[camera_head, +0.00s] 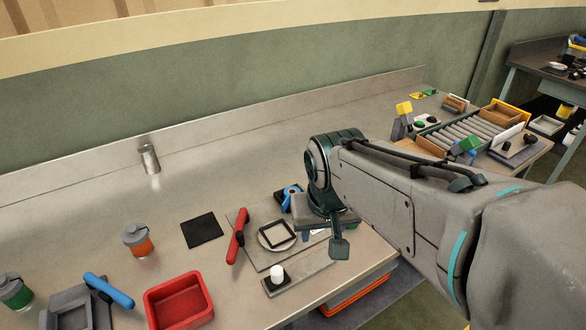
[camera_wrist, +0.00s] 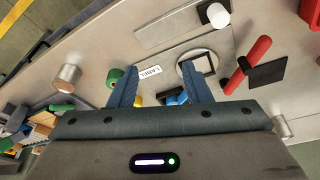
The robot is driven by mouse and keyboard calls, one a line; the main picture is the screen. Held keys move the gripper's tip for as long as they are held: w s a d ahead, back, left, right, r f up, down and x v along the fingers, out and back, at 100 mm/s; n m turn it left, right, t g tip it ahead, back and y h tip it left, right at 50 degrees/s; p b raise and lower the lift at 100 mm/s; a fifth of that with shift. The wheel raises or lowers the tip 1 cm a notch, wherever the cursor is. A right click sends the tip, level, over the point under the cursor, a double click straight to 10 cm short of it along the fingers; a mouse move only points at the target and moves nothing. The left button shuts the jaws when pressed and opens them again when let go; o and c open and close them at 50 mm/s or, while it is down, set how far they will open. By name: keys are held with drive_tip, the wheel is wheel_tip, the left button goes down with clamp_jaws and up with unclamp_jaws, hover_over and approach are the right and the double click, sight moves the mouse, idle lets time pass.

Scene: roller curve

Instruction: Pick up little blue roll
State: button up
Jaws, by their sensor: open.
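The little blue roll (camera_head: 291,193) stands on the counter beside my wrist in the head view, partly covered by it. In the wrist view the blue roll (camera_wrist: 176,98) shows low between my fingers, closer to the right finger, and its lower part is hidden by the gripper body. My gripper (camera_wrist: 166,66) is open and empty, with its two blue fingers spread apart above the counter. In the head view my wrist hides much of the fingers. I cannot tell the exact height above the roll.
A green roll (camera_wrist: 116,76) lies just outside the left finger, and a white label card (camera_wrist: 150,73) lies between the fingers. A round plate with a black square frame (camera_head: 277,235), a red-handled tool (camera_head: 237,236) and a white cylinder (camera_head: 277,273) are close by. A metal post (camera_head: 149,159) stands behind.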

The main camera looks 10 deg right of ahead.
drive_tip(key=w+a+r+m+t+h+b, duration=0.1)
drive_tip(key=w+m+b, duration=0.1)
drive_tip(key=w, duration=0.7)
drive_tip(key=w+a+r+m+h+b, duration=0.1)
drive_tip(key=w+a+m, duration=0.1)
drive_tip(key=w, duration=0.7)
approach(291, 189)
drive_tip(key=f, duration=0.3)
drive_tip(key=shift+d, duration=0.3)
drive_tip(key=shift+x, duration=2.7)
drive_tip(key=shift+r, duration=0.1)
drive_tip(key=c, duration=0.6)
